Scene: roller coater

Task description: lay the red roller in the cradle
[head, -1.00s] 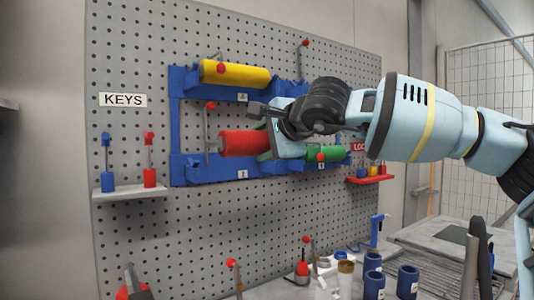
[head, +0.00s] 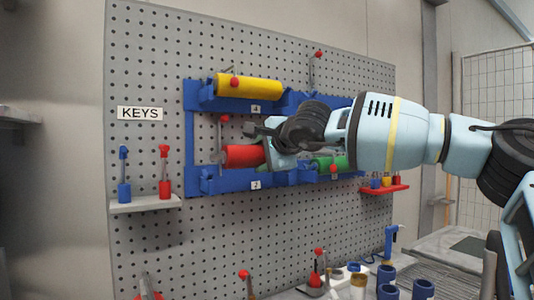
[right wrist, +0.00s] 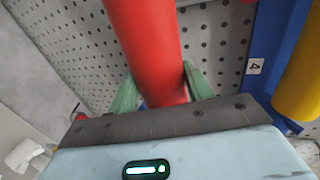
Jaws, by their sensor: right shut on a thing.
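My right gripper (head: 268,150) is shut on the red roller (head: 243,156). In the right wrist view the red roller (right wrist: 148,45) lies between the two green fingers. In the head view it shows just above the lower left cradle (head: 225,183) of the blue rack, marked 2. I cannot tell whether it touches the cradle. The gripper hides the roller's right end and the middle of the rack. My left gripper is not in view.
A yellow roller (head: 249,87) lies in the upper left cradle, and a green roller (head: 330,164) in the lower right one. A thin lever with a red ball (head: 224,118) stands by the red roller. A key shelf (head: 146,204) is at left.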

